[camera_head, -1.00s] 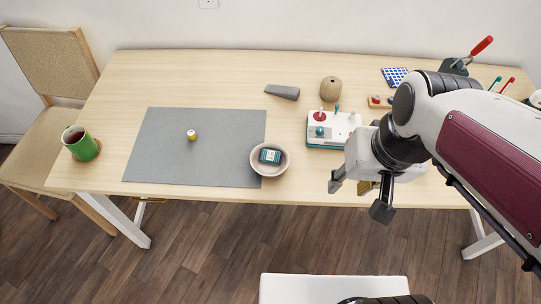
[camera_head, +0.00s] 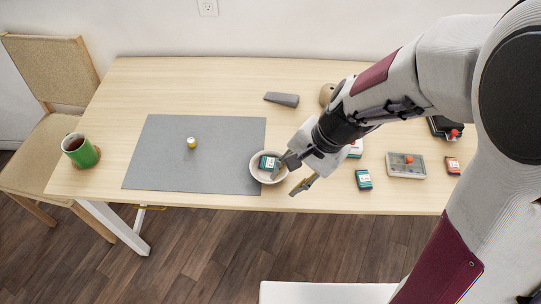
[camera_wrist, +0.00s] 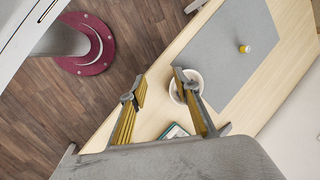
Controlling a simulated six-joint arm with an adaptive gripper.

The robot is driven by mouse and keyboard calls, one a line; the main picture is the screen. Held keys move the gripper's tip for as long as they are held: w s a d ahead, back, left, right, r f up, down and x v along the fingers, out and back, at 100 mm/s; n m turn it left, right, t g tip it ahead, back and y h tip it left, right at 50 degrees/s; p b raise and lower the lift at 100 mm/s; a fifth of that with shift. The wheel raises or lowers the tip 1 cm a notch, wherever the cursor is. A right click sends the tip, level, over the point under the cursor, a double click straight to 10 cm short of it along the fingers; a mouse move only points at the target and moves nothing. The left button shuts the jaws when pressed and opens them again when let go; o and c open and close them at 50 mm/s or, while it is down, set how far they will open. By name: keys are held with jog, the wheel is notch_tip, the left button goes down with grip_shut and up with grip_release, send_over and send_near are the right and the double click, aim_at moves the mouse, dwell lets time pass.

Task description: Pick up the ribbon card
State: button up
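A small dark teal card with a pale label (camera_head: 268,163) lies in the round cream bowl (camera_head: 254,174). A similar teal item (camera_head: 363,179) lies on the table to the right. I cannot tell for sure which is the ribbon card. My gripper (camera_head: 287,178) is open and empty at the bowl's right side, with one finger reaching to its rim. In the wrist view my gripper (camera_wrist: 160,80) has its fingers spread. The right finger hides part of the bowl (camera_wrist: 196,80), and a teal item (camera_wrist: 172,130) shows between the fingers near the palm.
A grey mat (camera_head: 190,165) carries a small yellow spool (camera_head: 191,142). A grey wedge (camera_head: 282,99) lies behind the bowl. A clear-lidded box (camera_head: 405,165) and a red item (camera_head: 452,165) lie at right. A green mug (camera_head: 80,150) stands at left. My arm hides the table's back right.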

jog(key=w+a+f+m+t, duration=0.1)
jog(key=w+a+f+m, duration=0.2)
jog(key=w+f+m, duration=0.4)
jog(key=m+t, duration=0.2)
jog(key=m, duration=0.4)
send_near(271, 163)
jog(key=shift+w+a+f, duration=0.3)
jog(key=shift+x, duration=1.3)
jog(key=shift+a+f+n, duration=0.1)
jog(key=shift+f+n, duration=0.15)
jog(key=shift+n, duration=0.05)
jog(key=shift+x, duration=2.35)
jog(key=shift+s, duration=0.1)
jog(key=shift+f, duration=0.1)
jog(key=shift+c, duration=0.6)
